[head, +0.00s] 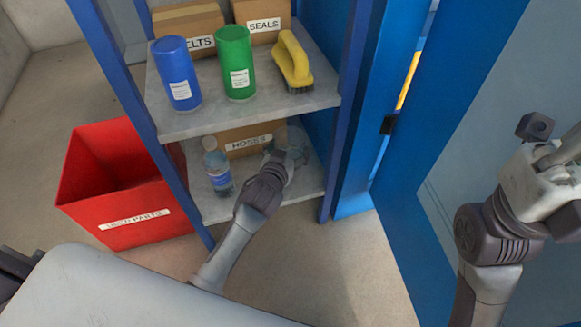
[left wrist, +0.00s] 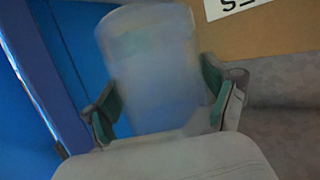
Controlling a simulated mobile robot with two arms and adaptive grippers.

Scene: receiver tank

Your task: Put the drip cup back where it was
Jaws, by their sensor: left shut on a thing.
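The drip cup is a translucent pale-blue cup (left wrist: 155,65) that fills the middle of the left wrist view. My left gripper (left wrist: 165,98) is shut on it, one green-padded finger on each side. The cup looks slightly tilted in that view, and its lower end is blurred. In the head view my left gripper (head: 287,158) reaches into the right part of the lower cabinet shelf (head: 215,207). There the cup is mostly hidden by the gripper, and I cannot tell if it touches the shelf. My right arm shows at the right edge, with its fingers unclear.
A HOSES box (head: 243,140) stands behind the gripper; a clear bottle (head: 217,170) stands to its left. The upper shelf (head: 200,122) holds a blue can (head: 176,72), green can (head: 237,62) and yellow brush (head: 293,60). A red bin (head: 125,185) stands left; an open blue door (head: 430,130) stands right.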

